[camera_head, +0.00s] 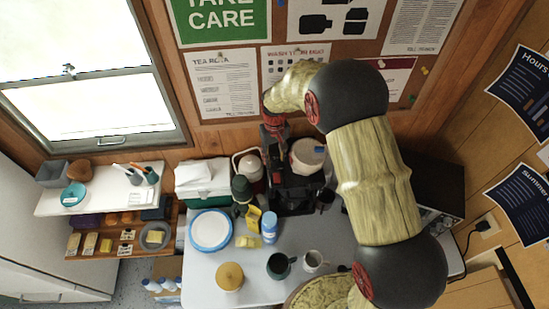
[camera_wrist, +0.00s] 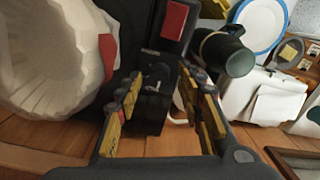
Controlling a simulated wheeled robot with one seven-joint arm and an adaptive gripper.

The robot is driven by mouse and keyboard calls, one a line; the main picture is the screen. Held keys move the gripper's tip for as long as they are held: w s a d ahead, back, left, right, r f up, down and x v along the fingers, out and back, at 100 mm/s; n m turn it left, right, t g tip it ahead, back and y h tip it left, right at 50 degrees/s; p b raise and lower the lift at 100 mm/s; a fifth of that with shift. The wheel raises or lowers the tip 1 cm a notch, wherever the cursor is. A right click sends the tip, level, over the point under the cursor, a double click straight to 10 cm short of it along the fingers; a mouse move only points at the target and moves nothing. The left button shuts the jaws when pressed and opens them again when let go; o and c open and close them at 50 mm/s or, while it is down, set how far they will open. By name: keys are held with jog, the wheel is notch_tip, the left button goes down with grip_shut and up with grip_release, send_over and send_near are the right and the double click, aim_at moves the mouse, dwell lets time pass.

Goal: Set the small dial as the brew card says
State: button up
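A black machine (camera_head: 290,190) stands at the back of the grey table, partly hidden by my arm and gripper. In the wrist view its dark front (camera_wrist: 152,110) lies between my fingers, with a red patch (camera_wrist: 175,20) above. A small pale knob-like part (camera_wrist: 158,72) shows on it, possibly the small dial; its setting is too small to read. My gripper (camera_wrist: 163,100) is open, yellow pads apart, with nothing held. In the head view my gripper (camera_head: 270,145) points down above the machine. I cannot tell whether it touches it. I cannot single out the brew card; wall sheets (camera_head: 223,88) are mostly unreadable.
A dark green bottle (camera_wrist: 222,52) is close right of my fingers. A large pale rounded object (camera_wrist: 45,60) fills the left of the wrist view. A blue-rimmed plate (camera_head: 210,231), blue bottle (camera_head: 269,228), dark mug (camera_head: 279,266) and tan lidded jar (camera_head: 229,277) stand on the table.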

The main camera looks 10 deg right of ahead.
aim_at(275, 160)
notch_tip(275, 160, up, 11)
jog(key=shift+r, duration=0.2)
dwell(0.6)
